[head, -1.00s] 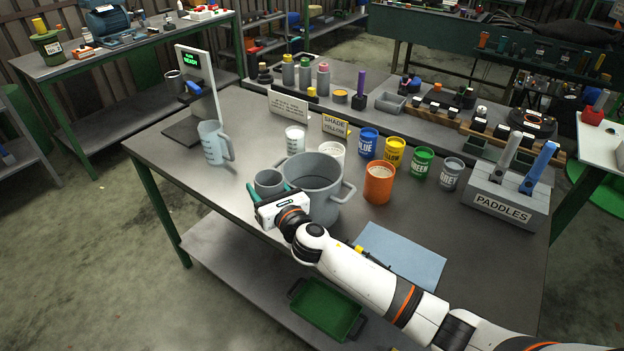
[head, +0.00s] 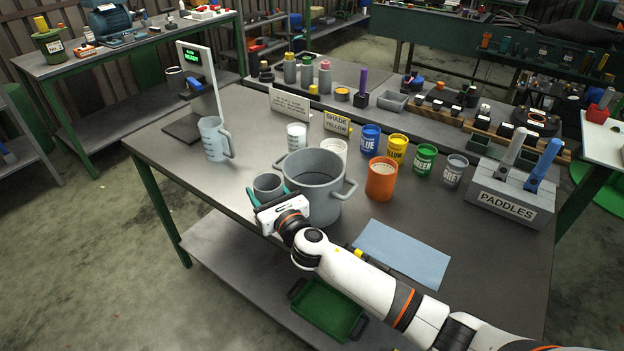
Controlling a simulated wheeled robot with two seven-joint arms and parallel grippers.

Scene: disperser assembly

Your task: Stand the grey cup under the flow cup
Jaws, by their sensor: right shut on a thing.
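My right gripper (head: 267,202) is shut on the grey cup (head: 268,184), with its green fingers on either side of the cup. The cup is upright, at the left of the big grey pot (head: 316,199); I cannot tell whether it touches the table. The flow cup (head: 174,79) appears to be the small grey cup held out from the white stand (head: 205,88) at the table's far left corner. The stand has a green lit display and a dark base plate (head: 186,128). My left gripper is not in view.
A clear jug (head: 214,139) stands between the gripper and the stand. A white beaker (head: 296,136), sign cards and an orange cup (head: 381,180) stand beyond or beside the pot. A blue cloth (head: 402,252) lies at the front. The table's left front part is bare.

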